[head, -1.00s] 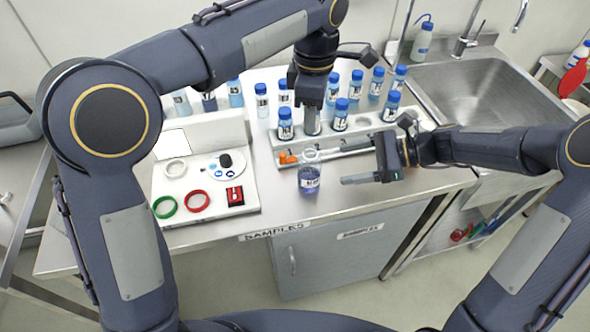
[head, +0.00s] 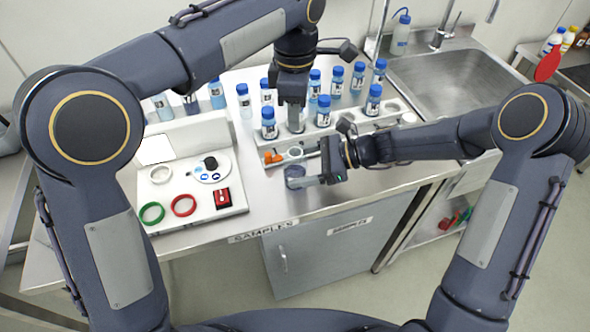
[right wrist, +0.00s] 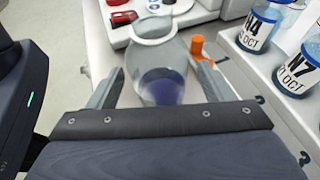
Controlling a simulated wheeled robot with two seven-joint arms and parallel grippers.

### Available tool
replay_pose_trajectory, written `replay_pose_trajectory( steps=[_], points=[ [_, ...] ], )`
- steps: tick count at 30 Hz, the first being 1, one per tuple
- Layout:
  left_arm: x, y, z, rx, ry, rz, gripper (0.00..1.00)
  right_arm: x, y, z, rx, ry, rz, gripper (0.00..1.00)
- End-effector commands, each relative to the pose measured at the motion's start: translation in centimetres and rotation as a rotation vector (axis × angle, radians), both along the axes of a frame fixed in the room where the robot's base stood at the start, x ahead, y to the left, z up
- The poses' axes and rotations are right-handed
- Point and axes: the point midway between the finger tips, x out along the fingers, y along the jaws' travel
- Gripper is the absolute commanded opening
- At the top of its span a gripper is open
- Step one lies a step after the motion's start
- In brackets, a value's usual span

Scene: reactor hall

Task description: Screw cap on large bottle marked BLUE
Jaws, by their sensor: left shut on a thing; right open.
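An open clear vessel with dark blue liquid (head: 295,172) stands on the bench in front of the rack. In the right wrist view the vessel (right wrist: 162,82) stands between the two spread fingers of my right gripper (right wrist: 160,92). My right gripper (head: 318,180) is open and level. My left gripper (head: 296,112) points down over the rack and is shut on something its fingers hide. Several blue-capped bottles (head: 323,110) stand in and behind the rack. I cannot read BLUE on any label, and I see no loose cap.
The white rack (head: 350,135) holds bottles right beside the vessel, with an orange-tipped item (head: 272,157) along its front. A white console (head: 190,188) with coloured rings is at left. The sink (head: 455,85) is at right. The bench's front edge is close.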

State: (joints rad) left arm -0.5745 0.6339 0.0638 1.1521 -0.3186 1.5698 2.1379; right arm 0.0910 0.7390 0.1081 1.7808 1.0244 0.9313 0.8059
Motion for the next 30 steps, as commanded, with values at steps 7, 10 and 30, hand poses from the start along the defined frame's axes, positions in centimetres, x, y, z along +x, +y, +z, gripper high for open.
replay_pose_trajectory(
  steps=[7,10,30],
  points=[
    [0.0,0.0,0.0,0.0,0.0,0.0,0.1,0.0,2.8,-1.1,0.0,0.0,0.002,0.74],
    [0.0,0.0,0.0,0.0,0.0,0.0,0.1,0.0,3.1,-1.2,0.0,-0.001,0.001,0.74],
    [0.0,0.0,0.0,0.0,0.0,0.0,0.1,0.1,3.2,-1.3,0.0,-0.001,0.0,0.26]
  ],
)
